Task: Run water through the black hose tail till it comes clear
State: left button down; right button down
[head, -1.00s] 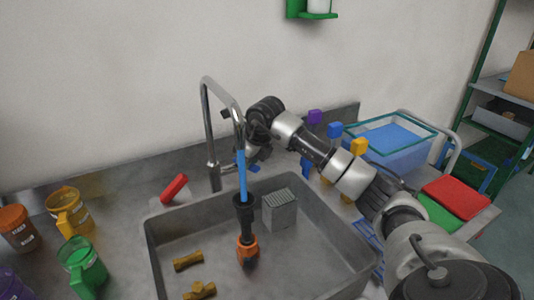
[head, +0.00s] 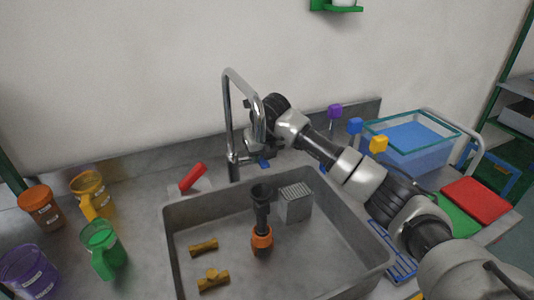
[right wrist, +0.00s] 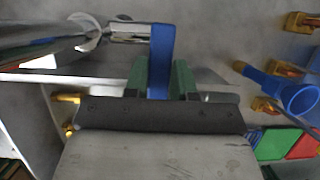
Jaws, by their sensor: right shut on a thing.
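The black hose tail (head: 262,215) stands roughly upright in the sink, with a wide black mouth at the top and an orange collar low on it. The steel tap (head: 228,120) arches over the sink, its spout above the hose tail; no water stream shows. My right gripper (right wrist: 160,88) has its green fingertips shut on the blue tap lever (right wrist: 160,50) in the right wrist view. In the head view the right arm reaches behind the spout, which partly hides the gripper. A bit of blue (head: 264,164) shows there. My left gripper is not in view.
The sink (head: 330,272) also holds brass fittings (head: 204,247) and a grey ribbed block (head: 295,203). Orange, yellow, green and purple containers (head: 43,207) stand left. A red-handled thing (head: 192,177) lies beside the tap. A clear blue-filled tub (head: 412,148) stands right, beyond my arm.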

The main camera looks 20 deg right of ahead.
jog(key=shift+r, duration=0.1)
jog(key=c, duration=0.9)
grip_release()
jog(key=b+v, duration=0.1)
jog(key=v, duration=0.9)
jog(key=shift+s+r, duration=0.2)
jog(key=shift+r, duration=0.1)
